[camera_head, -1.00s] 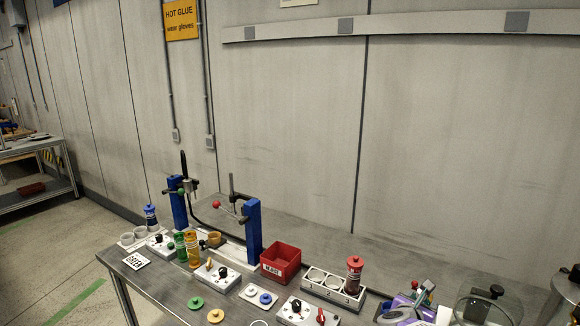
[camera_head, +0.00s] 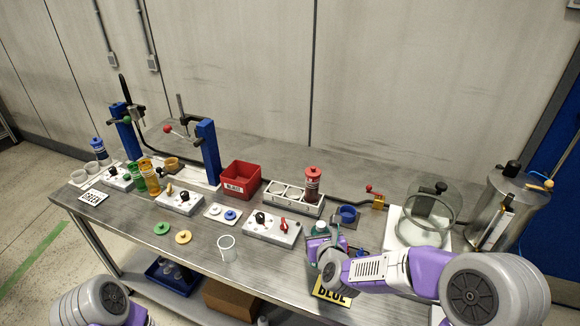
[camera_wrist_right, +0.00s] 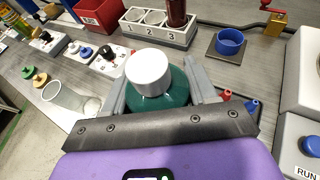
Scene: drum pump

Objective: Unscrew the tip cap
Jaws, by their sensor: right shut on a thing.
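My right gripper (camera_head: 321,240) is over the front right part of the bench. In the right wrist view its two grey fingers (camera_wrist_right: 160,90) are shut on a dark green bottle (camera_wrist_right: 162,100) with a round white cap (camera_wrist_right: 148,70) on top. The cap stands above the fingers and nothing touches it. In the head view only a little of the green bottle (camera_head: 321,229) shows above my gripper; its base is hidden. I cannot tell whether the bottle touches the bench. My left gripper is out of view.
A clear cup (camera_head: 227,248) stands left of my right gripper. Behind are a switch box (camera_head: 272,229), a numbered rack (camera_head: 293,199) with a red-capped bottle (camera_head: 312,183), and a blue cup (camera_head: 348,213). A red bin (camera_head: 240,178) is further left. A glass vessel (camera_head: 426,217) stands right.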

